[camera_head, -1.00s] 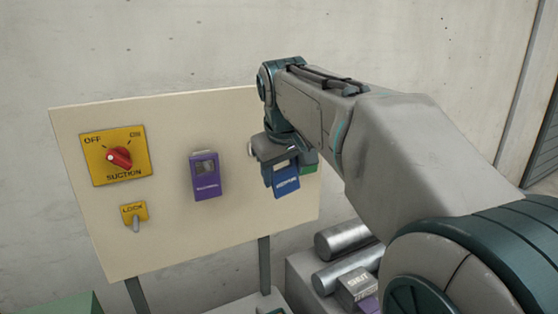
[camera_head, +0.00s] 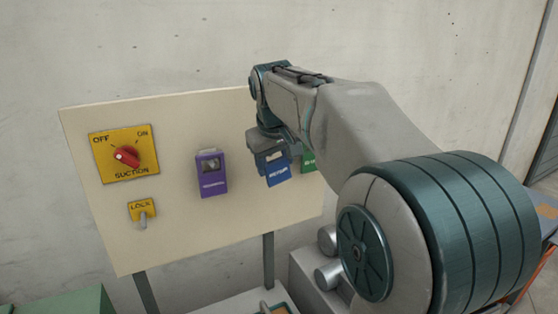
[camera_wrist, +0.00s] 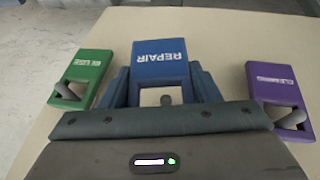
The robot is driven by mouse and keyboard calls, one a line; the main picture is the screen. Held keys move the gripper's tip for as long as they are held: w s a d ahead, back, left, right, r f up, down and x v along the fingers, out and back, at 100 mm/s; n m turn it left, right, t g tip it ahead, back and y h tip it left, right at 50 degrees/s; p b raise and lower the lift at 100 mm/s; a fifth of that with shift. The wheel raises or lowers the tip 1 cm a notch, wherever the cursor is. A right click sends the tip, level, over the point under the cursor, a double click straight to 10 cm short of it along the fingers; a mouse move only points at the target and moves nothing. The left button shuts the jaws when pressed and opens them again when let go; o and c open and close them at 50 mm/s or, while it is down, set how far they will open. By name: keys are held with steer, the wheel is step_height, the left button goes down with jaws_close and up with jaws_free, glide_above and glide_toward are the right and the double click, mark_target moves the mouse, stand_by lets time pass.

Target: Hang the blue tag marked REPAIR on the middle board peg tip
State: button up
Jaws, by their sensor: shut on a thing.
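The blue REPAIR tag (camera_wrist: 160,60) is held between the two fingers of my gripper (camera_wrist: 165,88), in front of the board. In the head view the tag (camera_head: 278,176) hangs below my gripper (camera_head: 272,152), between a purple tag and a green tag. The cream board (camera_head: 170,220) stands upright on two legs.
The purple CLEANING tag (camera_wrist: 284,92) and the green IN USE tag (camera_wrist: 82,80) hang on pegs close to either side of my gripper. A yellow SUCTION switch (camera_head: 125,155) and a yellow LOCK plate (camera_head: 142,211) are on the board's left. Metal cylinders (camera_head: 328,275) lie below right.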

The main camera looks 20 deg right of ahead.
mark_target(268, 158)
steer(key=shift+w+a+p, duration=0.15)
steer(key=shift+w+p, duration=0.1)
steer(key=shift+w, duration=0.4)
steer(key=shift+w+a+p, duration=0.15)
steer(key=shift+w+p, duration=0.1)
steer(key=shift+w, duration=0.4)
steer(key=shift+w+a+f, duration=0.1)
steer(key=shift+w+f, duration=0.5)
steer(key=shift+w, duration=0.1)
steer(key=o, duration=1.1)
steer(key=shift+c, duration=0.2)
steer(key=shift+r, duration=0.1)
steer(key=v, duration=1.4)
steer(key=s+d+f+m+g+y, duration=0.1)
steer(key=s+f+m, duration=0.1)
steer(key=s+f, duration=2.2)
step_height(268, 158, down, 4)
steer(key=shift+s+r+m, duration=0.15)
steer(key=shift+m, duration=0.25)
